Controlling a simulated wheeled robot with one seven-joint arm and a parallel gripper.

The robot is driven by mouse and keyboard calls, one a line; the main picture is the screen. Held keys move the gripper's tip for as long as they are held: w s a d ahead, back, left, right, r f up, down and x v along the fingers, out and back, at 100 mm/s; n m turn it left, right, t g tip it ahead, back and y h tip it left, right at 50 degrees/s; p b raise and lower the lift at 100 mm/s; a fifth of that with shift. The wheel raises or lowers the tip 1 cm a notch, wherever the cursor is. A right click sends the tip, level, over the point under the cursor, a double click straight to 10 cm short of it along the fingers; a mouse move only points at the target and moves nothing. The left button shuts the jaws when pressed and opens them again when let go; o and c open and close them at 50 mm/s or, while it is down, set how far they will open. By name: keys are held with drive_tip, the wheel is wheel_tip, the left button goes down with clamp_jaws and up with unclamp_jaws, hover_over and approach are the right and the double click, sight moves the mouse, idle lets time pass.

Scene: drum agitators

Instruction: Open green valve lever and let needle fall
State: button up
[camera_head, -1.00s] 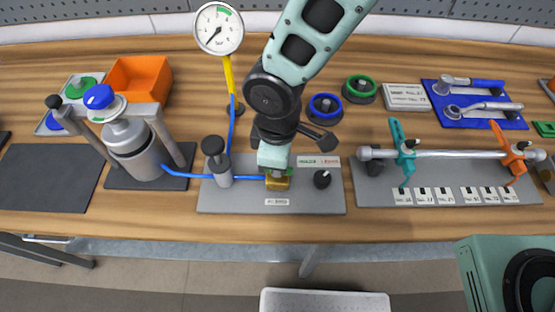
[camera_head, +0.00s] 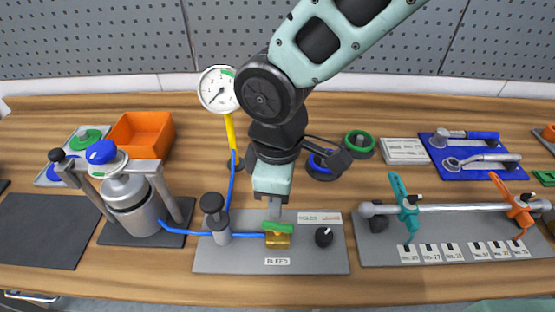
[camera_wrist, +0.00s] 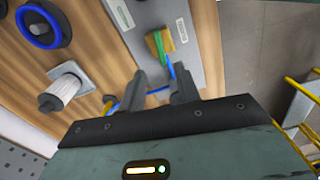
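The green valve lever (camera_head: 277,227) lies across the top of the brass valve (camera_head: 278,241) on the grey plate above the BLEED label. My gripper (camera_head: 275,210) points down just above and behind the lever, apart from it in the wrist view. The wrist view shows the lever (camera_wrist: 159,48) on the brass valve (camera_wrist: 166,38), beyond my two spread, empty fingers (camera_wrist: 160,85). The round pressure gauge (camera_head: 217,90) stands on a yellow stem at the back. Its needle points to the lower left; the exact reading is too small to tell.
A black-capped grey post (camera_head: 215,215) stands left of the valve, with blue tubing to a steel vessel (camera_head: 133,205). A black knob (camera_head: 324,237) sits to the right. Blue and green rings, an orange bin (camera_head: 141,134) and a bar with clamps (camera_head: 455,208) surround the plate.

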wheel_tip(320, 180, up, 9)
drive_tip(key=shift+f+b, duration=0.15)
drive_tip(key=shift+b, duration=0.2)
drive_tip(key=s+d+f+m, duration=0.1)
drive_tip(key=s+d+m, duration=0.3)
drive_tip(key=d, duration=0.4)
drive_tip(key=s+d+f+m, duration=0.2)
drive_tip(key=s+d+m, duration=0.2)
drive_tip(key=d, duration=0.4)
drive_tip(key=shift+d+f+m+y, duration=0.2)
drive_tip(key=shift+m+y, duration=0.1)
drive_tip(key=shift+m, duration=0.2)
idle(0.5)
